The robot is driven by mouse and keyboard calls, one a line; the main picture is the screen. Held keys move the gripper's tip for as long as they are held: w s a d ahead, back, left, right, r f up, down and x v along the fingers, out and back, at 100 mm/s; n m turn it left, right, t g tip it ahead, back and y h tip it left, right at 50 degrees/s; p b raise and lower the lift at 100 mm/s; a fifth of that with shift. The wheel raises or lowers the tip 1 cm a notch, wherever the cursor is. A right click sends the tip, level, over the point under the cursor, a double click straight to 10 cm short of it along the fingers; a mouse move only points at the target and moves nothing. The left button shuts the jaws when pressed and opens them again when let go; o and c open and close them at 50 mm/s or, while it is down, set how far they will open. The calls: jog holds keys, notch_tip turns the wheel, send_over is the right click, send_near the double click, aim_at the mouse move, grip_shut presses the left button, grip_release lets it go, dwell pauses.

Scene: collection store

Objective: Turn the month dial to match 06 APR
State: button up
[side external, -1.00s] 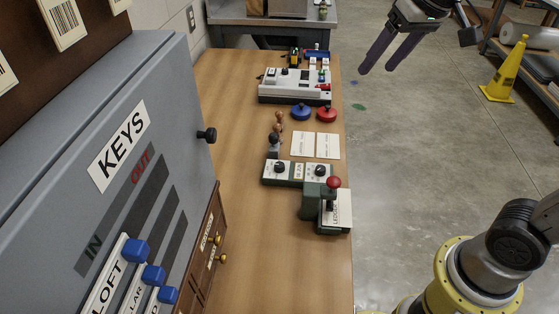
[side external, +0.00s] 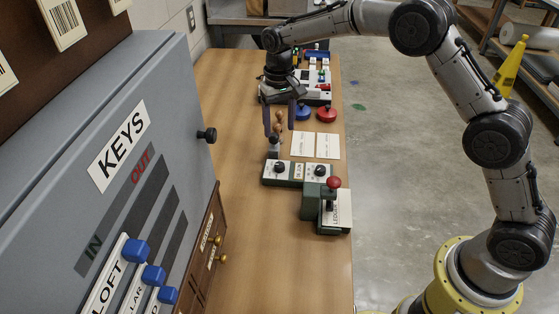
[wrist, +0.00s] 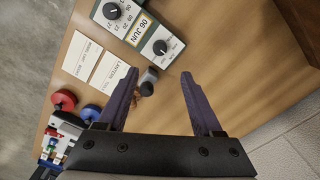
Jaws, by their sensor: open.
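The green dater box with a pale face (side external: 298,173) sits on the bench and carries two black dials, a left dial (side external: 280,168) and a right dial (side external: 320,171). In the wrist view these dials show at the top (wrist: 112,11) and lower right (wrist: 160,47). Between them a yellow window (wrist: 143,25) seems to read 06 JUN. I cannot tell for sure which dial is the month one. My gripper (side external: 279,130) points down, open and empty, behind the box. In the wrist view its fingers (wrist: 160,74) are well apart and short of the dials.
A dark-headed stamp (wrist: 149,78) and wooden-handled stamps (side external: 280,120) stand close by my fingers. Two white cards (side external: 315,145), a blue knob (side external: 302,113) and a red knob (side external: 327,114) lie beyond. A red-knobbed press (side external: 333,203) stands in front.

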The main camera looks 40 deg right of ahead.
aim_at(280, 165)
notch_tip(280, 165, down, 13)
jog(key=shift+f, duration=0.1)
dwell(0.4)
grip_shut()
